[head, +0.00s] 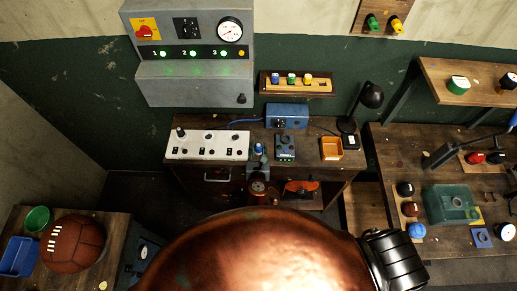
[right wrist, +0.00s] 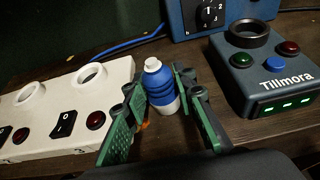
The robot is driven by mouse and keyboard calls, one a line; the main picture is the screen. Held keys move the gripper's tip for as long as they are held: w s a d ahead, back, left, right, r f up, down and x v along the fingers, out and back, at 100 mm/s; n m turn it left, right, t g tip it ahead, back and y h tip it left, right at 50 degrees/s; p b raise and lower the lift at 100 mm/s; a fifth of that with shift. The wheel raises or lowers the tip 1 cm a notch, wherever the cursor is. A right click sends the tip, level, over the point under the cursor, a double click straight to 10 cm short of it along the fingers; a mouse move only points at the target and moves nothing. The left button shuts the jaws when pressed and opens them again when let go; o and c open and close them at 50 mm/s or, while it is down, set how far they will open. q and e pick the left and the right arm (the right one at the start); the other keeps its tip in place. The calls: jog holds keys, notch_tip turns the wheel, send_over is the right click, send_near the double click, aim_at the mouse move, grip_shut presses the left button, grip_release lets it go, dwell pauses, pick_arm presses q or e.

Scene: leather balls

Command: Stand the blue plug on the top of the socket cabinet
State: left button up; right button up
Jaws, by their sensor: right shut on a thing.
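The blue plug (right wrist: 158,84) has a ribbed blue body and a white lower part. In the right wrist view it stands roughly upright between the fingers of my right gripper (right wrist: 160,112), which is shut on it. In the head view the plug (head: 258,149) shows small over the desk's front, with my right gripper (head: 258,168) below it. I cannot tell whether its base touches the desk. My left gripper is not in view.
A white switch panel with round rings (head: 207,145) lies left of the plug. A dark Tillmora box (head: 285,148) is close on its right, with a blue dial box (head: 287,116) behind. An orange tray (head: 331,148) and black lamp (head: 370,97) stand farther right.

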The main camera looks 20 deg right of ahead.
jog(key=shift+f, duration=0.15)
jog(key=o, duration=1.1)
